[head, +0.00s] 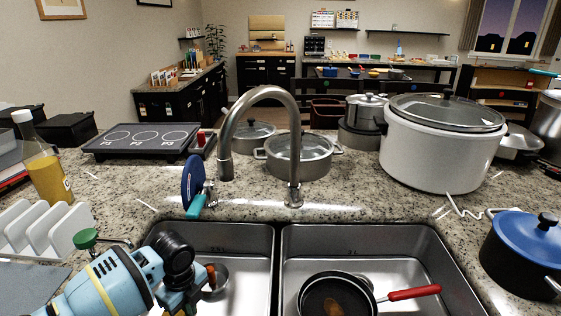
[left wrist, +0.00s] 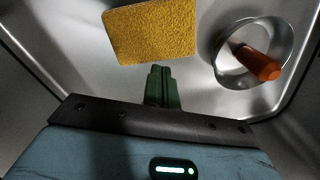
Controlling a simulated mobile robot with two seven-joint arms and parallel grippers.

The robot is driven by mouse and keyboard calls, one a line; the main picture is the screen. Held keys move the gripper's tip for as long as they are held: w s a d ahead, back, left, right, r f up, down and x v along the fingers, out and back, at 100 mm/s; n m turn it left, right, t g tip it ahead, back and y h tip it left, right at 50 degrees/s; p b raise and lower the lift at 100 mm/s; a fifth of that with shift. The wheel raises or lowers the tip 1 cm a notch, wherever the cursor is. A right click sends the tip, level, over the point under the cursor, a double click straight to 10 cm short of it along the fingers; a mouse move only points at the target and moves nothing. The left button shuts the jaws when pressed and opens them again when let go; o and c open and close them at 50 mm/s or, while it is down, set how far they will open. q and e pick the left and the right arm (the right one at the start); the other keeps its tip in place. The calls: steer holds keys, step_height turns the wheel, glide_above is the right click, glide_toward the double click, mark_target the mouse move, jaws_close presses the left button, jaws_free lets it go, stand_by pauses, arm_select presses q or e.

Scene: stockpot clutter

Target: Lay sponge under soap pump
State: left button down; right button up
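A yellow sponge (left wrist: 150,30) lies flat on the sink floor in the left wrist view; my arm hides it in the head view. My left gripper (left wrist: 158,72) points down into the left basin. Its green fingers look closed together and empty, with their tips close to the sponge's near edge. I cannot tell whether they touch. A green-topped piece with a dark spout (head: 85,237), which looks like the soap pump, shows behind my left arm; its lower part is hidden. My right gripper is not in view.
A metal bowl (left wrist: 228,62) with an orange-handled item stands beside the sponge. A faucet (head: 292,150) rises behind the sink divider. A blue disc with a teal handle (head: 192,180) stands behind the left basin. A red-handled pan (head: 335,298) is in the right basin. A white rack (head: 40,228) stands left.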

arm_select(q)
steer(key=shift+a, duration=1.35)
steer(key=shift+d, duration=0.6)
steer(key=shift+d+p, duration=0.4)
steer(key=shift+d, duration=1.1)
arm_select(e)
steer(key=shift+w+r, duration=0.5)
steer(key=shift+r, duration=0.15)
